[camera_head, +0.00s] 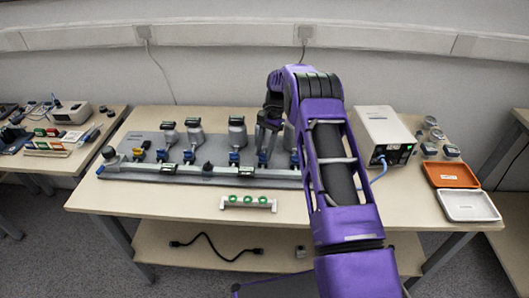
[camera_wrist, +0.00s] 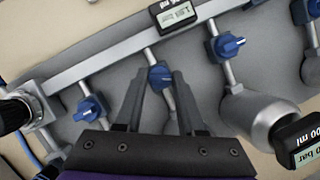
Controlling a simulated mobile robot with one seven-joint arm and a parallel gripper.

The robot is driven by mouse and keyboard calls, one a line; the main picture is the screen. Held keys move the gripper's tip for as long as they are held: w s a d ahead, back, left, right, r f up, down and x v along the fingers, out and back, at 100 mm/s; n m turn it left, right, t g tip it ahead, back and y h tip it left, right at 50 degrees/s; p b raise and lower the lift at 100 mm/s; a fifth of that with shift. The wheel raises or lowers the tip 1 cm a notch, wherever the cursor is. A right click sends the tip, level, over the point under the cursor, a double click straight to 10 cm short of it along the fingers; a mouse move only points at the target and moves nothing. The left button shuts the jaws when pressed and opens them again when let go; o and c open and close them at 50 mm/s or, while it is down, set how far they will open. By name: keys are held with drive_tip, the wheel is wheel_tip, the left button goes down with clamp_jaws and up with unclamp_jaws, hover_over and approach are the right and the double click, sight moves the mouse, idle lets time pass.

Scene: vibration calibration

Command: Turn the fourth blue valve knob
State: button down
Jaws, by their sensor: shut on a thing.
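Several blue valve knobs sit on short pipes along a grey manifold rail (camera_head: 215,178). In the wrist view my gripper (camera_wrist: 160,75) has its two dark fingers on either side of one blue knob (camera_wrist: 158,76), shut on it. Another blue knob (camera_wrist: 88,107) is to the left of the fingers, and one more blue knob (camera_wrist: 229,45) is to the right. In the head view my gripper (camera_head: 266,140) reaches down at the right part of the rail; my arm covers the rail's right end. The held knob's exact turn angle is hard to tell.
Grey bottles with dark gauge tops, such as this one (camera_head: 237,131), stand behind the rail. A white box (camera_head: 384,131) with a blue cable is right of my arm. A bracket with green rings (camera_head: 248,203) lies in front. Orange (camera_head: 451,174) and white trays lie at right.

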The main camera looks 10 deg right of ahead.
drive_tip(key=n+h, duration=0.1)
drive_tip(key=n, duration=0.2)
drive_tip(key=n+g+b, duration=0.1)
drive_tip(key=n, duration=0.1)
drive_tip(key=shift+w+a+n+h, duration=0.1)
drive_tip(key=shift+a+n+h, duration=0.05)
drive_tip(key=shift+n+h, duration=0.25)
idle(0.4)
drive_tip(key=c, duration=0.5)
unclamp_jaws()
drive_tip(key=shift+r, duration=0.1)
wheel_tip(320, 180, up, 10)
drive_tip(key=shift+f+p, duration=0.1)
drive_tip(key=shift+p, duration=0.45)
